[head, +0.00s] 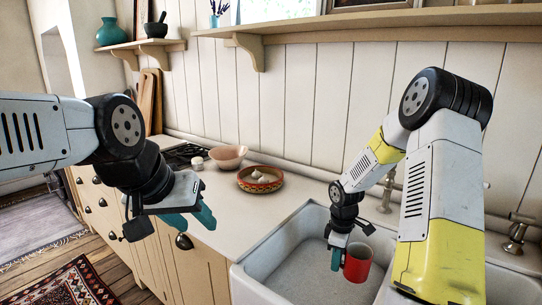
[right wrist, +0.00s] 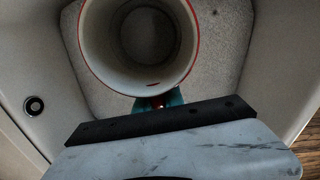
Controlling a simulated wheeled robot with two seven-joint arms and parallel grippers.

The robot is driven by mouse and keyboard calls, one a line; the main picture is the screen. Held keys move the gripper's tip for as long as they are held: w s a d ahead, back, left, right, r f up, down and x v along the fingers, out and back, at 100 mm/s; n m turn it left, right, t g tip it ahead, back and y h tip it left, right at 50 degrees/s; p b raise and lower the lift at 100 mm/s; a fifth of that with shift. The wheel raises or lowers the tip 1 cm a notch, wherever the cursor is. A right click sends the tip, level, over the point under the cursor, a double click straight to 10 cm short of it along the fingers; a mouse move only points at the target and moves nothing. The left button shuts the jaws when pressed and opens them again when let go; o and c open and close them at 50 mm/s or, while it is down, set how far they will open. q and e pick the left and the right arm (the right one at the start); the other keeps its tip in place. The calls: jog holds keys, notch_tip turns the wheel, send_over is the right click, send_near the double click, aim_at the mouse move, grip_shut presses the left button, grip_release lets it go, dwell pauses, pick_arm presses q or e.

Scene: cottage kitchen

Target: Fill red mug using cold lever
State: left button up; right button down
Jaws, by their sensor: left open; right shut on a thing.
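The red mug (head: 357,263) is held upright in the sink by my right gripper (head: 337,260), whose teal fingers are shut on its left side. In the right wrist view the mug (right wrist: 196,40) shows its pale inside and red rim from above; no water can be made out. Brass tap fittings stand behind the sink: one (head: 388,190) left of my right arm, and a handle (head: 517,236) at the right. My right arm hides the part between them, and I cannot tell which is the cold lever. My left gripper (head: 203,216) is open and empty, left of the sink over the counter edge.
The white sink (head: 262,275) has a round metal fitting (right wrist: 34,106). A patterned bowl (head: 247,184) with pale items, a pink bowl (head: 229,154) and a stove (head: 183,152) are on the counter.

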jog(key=a+r+m, duration=0.1)
jog(key=m, duration=0.3)
jog(key=s+a+m, duration=0.1)
jog(key=a+m, duration=0.1)
jog(key=m, duration=0.2)
jog(key=s+a+r+m, duration=0.1)
jog(key=m, duration=0.3)
jog(key=shift+a+r+m, duration=0.35)
jog(key=shift+a+m, duration=0.05)
